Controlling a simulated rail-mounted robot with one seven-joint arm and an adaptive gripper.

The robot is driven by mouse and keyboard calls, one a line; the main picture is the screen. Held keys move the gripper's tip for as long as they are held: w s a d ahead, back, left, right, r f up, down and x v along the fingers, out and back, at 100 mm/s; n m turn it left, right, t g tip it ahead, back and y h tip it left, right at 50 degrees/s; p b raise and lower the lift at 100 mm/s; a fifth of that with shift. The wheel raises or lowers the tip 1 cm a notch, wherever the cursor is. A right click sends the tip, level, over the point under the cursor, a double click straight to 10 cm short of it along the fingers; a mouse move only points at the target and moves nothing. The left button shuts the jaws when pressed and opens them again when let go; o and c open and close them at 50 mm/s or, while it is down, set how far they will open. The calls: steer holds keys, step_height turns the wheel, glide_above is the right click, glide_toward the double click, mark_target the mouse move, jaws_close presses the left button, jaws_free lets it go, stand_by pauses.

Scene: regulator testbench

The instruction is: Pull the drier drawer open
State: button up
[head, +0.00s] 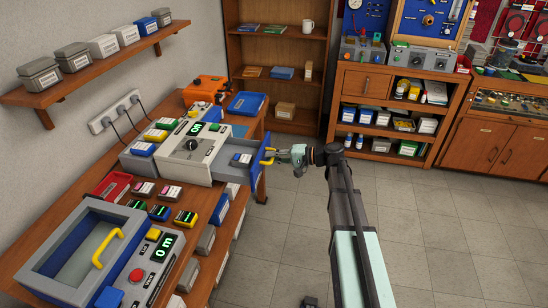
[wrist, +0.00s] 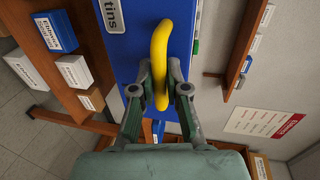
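The drawer's blue front (head: 258,166) carries a yellow handle (head: 266,164). In the wrist view the handle (wrist: 160,62) stands against the blue front (wrist: 123,63). My gripper (head: 271,153) is at the handle. Its fingertips (wrist: 162,82) lie on both sides of the handle and appear closed on it.
A bookshelf (head: 277,95) stands behind.

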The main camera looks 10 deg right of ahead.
steer(key=shift+o, duration=1.1)
steer(key=shift+d, duration=0.1)
steer(key=v, duration=1.2)
steer(key=s+f+g+h, duration=0.25)
steer(key=s+f, duration=0.35)
steer(key=f, duration=0.4)
steer(key=s+a+f+g+h, duration=0.1)
steer(key=s+f+h, duration=0.4)
steer(key=f, duration=0.6)
steer(key=s+f+g+h, duration=0.2)
steer(key=s+f, duration=0.5)
steer(key=f, duration=0.3)
steer(key=s+a+f+n+g+h, duration=0.1)
steer(key=s+f, duration=0.4)
steer(key=s, duration=0.6)
steer(key=s+a+f+n+g+h, duration=0.1)
steer(key=s+f, duration=0.4)
steer(key=s, duration=0.6)
steer(key=s+a+f+n+g+h, duration=0.1)
steer(key=s+f+g, duration=0.4)
steer(key=s, duration=0.6)
steer(key=shift+s+a+n+h, duration=0.35)
steer(key=shift+n+h, duration=0.25)
steer(key=shift+h, duration=0.45)
